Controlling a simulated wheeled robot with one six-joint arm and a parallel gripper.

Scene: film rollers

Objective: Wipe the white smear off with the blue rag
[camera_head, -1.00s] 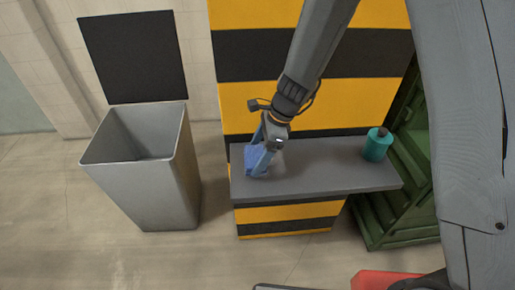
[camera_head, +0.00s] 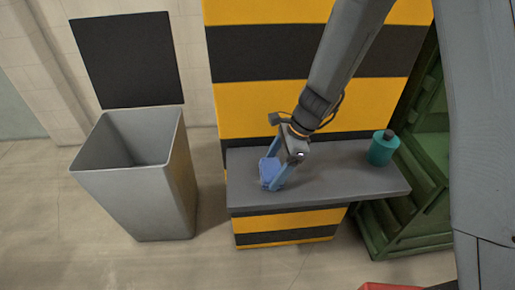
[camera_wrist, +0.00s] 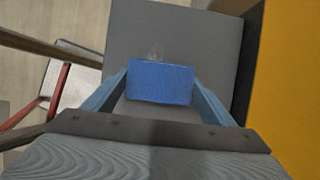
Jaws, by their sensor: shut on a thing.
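The blue rag (camera_head: 268,172) is between the fingers of my gripper (camera_head: 273,178), low over the grey shelf (camera_head: 345,179). In the wrist view the rag (camera_wrist: 161,81) is a blue block with a blue finger at each side, and my gripper (camera_wrist: 161,85) is shut on it. Whether the rag touches the shelf top is hard to tell. A faint whitish smear (camera_wrist: 154,52) shows on the grey surface just beyond the rag in the wrist view. In the head view I cannot make the smear out; the gripper and rag may cover it.
A teal bottle (camera_head: 382,150) with a dark cap stands at the shelf's right end. A grey open bin (camera_head: 150,205) with a raised black lid (camera_head: 127,60) stands left. A yellow-and-black striped pillar (camera_head: 265,100) rises behind the shelf. A green crate (camera_head: 400,215) is at right.

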